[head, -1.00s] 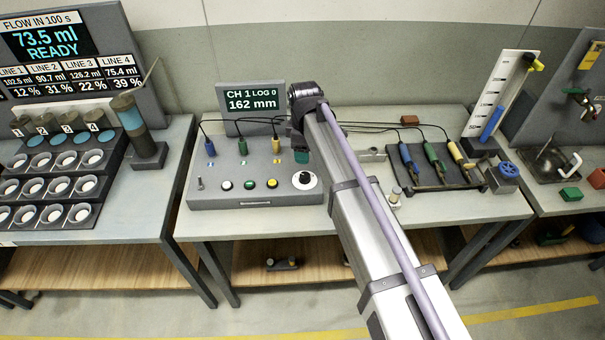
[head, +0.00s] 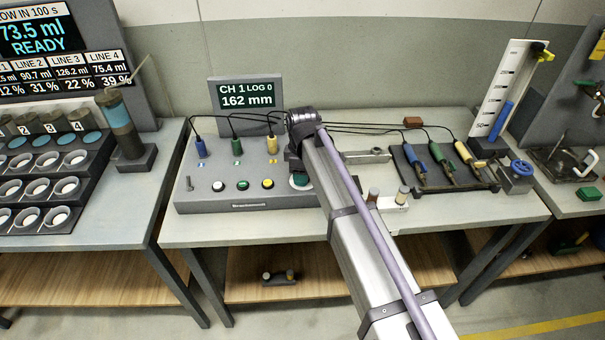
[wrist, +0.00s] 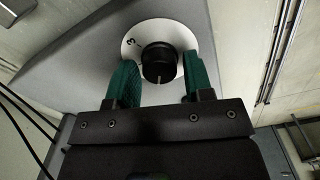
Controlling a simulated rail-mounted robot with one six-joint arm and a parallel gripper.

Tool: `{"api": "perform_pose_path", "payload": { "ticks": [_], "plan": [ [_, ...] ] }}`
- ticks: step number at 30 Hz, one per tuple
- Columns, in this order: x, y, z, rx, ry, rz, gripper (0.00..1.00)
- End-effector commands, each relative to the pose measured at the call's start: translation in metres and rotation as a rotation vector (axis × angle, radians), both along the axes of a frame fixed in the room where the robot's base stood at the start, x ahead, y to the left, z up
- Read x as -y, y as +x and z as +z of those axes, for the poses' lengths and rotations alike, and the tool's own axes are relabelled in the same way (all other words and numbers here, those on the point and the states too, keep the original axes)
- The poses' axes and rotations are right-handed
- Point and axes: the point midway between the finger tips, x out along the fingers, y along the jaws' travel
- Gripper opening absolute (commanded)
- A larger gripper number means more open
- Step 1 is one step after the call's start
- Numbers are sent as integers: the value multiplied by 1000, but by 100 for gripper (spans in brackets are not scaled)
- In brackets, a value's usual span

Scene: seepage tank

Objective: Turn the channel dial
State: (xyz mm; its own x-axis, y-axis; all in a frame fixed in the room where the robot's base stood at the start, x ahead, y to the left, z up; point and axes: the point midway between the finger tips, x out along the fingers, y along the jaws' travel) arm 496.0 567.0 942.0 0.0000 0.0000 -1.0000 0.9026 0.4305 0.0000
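The channel dial (wrist: 159,62) is a black knob on a white round plate (wrist: 188,38), seen in the wrist view. A digit that looks like a 3 shows on the plate's left part. My gripper (wrist: 158,80) has green fingers, open, one on each side of the knob with gaps between. In the head view the dial is mostly hidden behind my arm's end; an edge of its white plate (head: 300,180) shows on the grey control box (head: 235,205). The display (head: 246,94) reads CH 1 LOG 0, 162 mm.
Blue, green and yellow plugs with cables and several buttons (head: 243,185) are on the control box left of my gripper. A black tray (head: 455,188) with three coloured probes is to the right. A dark cylinder on a stand (head: 125,130) is on the left bench.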

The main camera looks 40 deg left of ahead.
Motion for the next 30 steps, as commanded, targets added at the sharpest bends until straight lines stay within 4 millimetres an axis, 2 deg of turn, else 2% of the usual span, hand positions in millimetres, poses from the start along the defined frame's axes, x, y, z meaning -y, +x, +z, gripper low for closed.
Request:
{"api": "perform_pose_path", "payload": {
  "ticks": [1, 11, 20, 30],
  "plan": [
    [0, 0, 0, 0, 0, 0, 42],
    [0, 0, 0, 0, 0, 0, 11],
    [0, 0, 0, 0, 0, -32, 11],
    [0, 0, 0, 0, 0, -226, 11]
  ]
}}
